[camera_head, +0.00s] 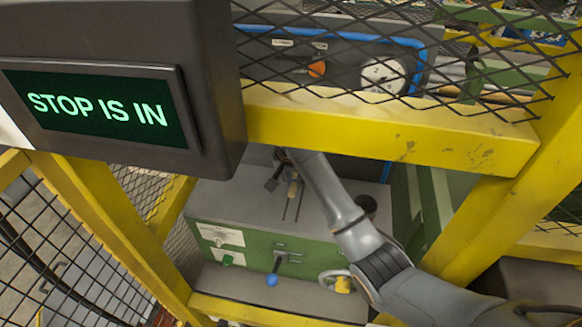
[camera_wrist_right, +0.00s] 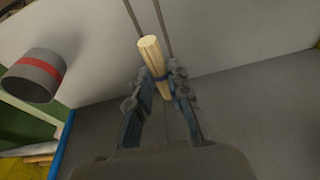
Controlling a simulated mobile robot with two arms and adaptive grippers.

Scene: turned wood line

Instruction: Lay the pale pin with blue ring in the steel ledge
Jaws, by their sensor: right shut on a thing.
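My right gripper (camera_head: 284,181) reaches under the yellow beam and is over the grey top of the green machine. In the right wrist view the gripper (camera_wrist_right: 159,82) is shut on the pale pin (camera_wrist_right: 150,52), one finger on each side, with the pin's pale end sticking out beyond the fingertips. A dark bluish band shows on the pin between the fingers. The pin also shows small in the head view (camera_head: 293,189). Two thin parallel dark lines (camera_head: 299,206) run along the grey top beside it. I cannot tell for certain which surface is the steel ledge. My left gripper is not in view.
A yellow beam (camera_head: 380,135) and mesh guard cross above my arm. A black display (camera_head: 100,108) reads "STOP IS IN". A dark round cup (camera_head: 366,203) stands right of the gripper. A blue-knobbed lever (camera_head: 272,280) and handwheel (camera_head: 335,280) are on the machine front.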

